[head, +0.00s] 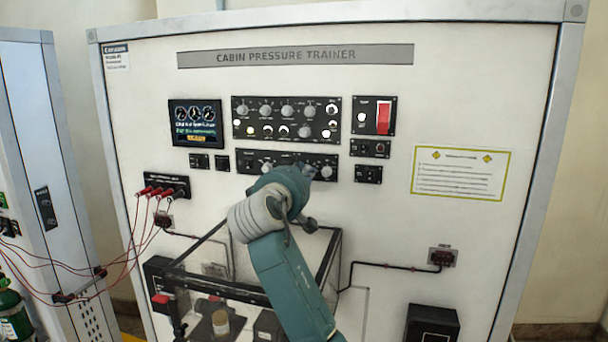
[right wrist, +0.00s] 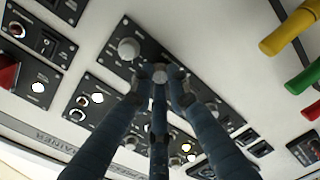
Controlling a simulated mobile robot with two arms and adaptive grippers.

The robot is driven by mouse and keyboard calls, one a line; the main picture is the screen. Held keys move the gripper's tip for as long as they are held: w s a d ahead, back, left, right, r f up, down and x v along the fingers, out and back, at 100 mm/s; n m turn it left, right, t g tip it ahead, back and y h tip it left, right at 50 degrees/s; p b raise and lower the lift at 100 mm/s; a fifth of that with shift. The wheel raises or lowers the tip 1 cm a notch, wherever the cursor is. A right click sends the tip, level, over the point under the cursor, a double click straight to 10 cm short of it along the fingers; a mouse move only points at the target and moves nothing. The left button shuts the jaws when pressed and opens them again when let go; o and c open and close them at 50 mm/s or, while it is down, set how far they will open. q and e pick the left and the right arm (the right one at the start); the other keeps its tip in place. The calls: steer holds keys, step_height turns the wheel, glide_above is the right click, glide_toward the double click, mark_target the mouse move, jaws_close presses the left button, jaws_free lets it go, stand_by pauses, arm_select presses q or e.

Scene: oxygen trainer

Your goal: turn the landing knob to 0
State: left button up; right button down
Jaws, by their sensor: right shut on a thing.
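The trainer's lower black knob panel (head: 285,157) is partly hidden behind my right arm in the head view. My right gripper (head: 302,170) is at this panel, with its fingertips mostly hidden there. In the right wrist view my right gripper (right wrist: 160,78) is shut around a small grey knob (right wrist: 159,75) on the panel. A larger grey round knob (right wrist: 128,48) is beside it, apart from the fingers. The labels are too small to read, so I cannot tell the landing knob's setting. My left gripper is in neither view.
An upper panel (head: 286,118) with several knobs and lit lamps is just above. A red switch (head: 383,117) is to its right, and a display (head: 195,124) to its left. Red leads (head: 132,242) hang at the left. A clear-walled box frame (head: 330,262) juts out below.

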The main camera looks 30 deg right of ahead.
steer(key=shift+a+n, duration=0.1)
steer(key=shift+n, duration=0.8)
steer(key=shift+f, duration=0.1)
steer(key=c, duration=1.7)
jaws_free()
steer(key=shift+a, duration=0.1)
steer(key=shift+w, duration=0.1)
steer(key=shift+a, duration=0.1)
steer(key=v, duration=1.2)
